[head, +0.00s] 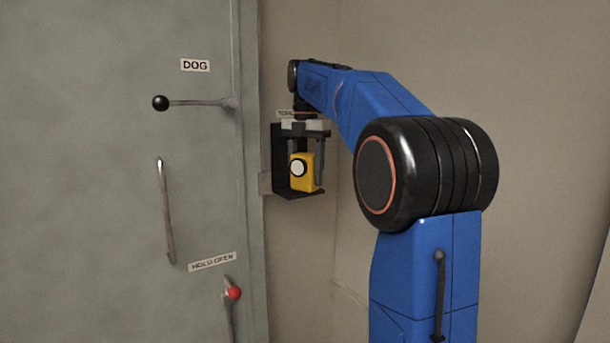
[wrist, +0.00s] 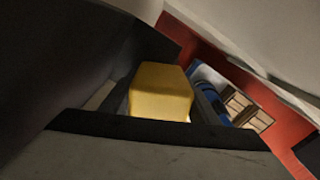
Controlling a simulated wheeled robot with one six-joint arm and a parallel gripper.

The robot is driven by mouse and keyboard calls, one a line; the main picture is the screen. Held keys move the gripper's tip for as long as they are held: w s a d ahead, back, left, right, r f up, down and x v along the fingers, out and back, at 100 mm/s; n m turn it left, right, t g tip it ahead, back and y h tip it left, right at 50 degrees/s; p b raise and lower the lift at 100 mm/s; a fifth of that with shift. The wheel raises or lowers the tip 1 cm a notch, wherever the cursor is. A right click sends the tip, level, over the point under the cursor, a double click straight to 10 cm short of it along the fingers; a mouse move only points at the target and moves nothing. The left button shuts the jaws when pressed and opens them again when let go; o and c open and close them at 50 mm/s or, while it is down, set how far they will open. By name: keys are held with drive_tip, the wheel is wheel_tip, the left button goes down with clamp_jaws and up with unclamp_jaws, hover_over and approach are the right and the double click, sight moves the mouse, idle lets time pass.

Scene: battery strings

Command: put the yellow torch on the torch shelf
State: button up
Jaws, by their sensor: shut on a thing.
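The yellow torch (head: 302,177), a boxy body with a round pale lens facing the camera, is between the fingers of my gripper (head: 304,162) in the head view. My gripper points down and is shut on the torch. The torch is upright at the black torch shelf (head: 279,160), a small wall bracket with a back and a bottom ledge. The torch's base is at or just above the ledge; I cannot tell if it touches. In the wrist view the torch (wrist: 160,92) shows as a yellow block. A label above the shelf is partly hidden by my gripper.
A grey door (head: 100,200) stands at the left, with a black-knobbed lever (head: 190,103) by the DOG label, a vertical handle (head: 165,212) and a red-knobbed lever (head: 232,294) by the HOLD OPEN label. Bare wall (head: 490,80) lies to the right of the shelf.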

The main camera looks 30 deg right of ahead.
drive_tip(key=shift+w+f, duration=0.15)
drive_tip(key=shift+f, duration=0.05)
drive_tip(key=shift+f, duration=0.15)
drive_tip(key=o, duration=1.3)
wheel_tip(320, 180, up, 7)
drive_tip(key=shift+r, duration=0.4)
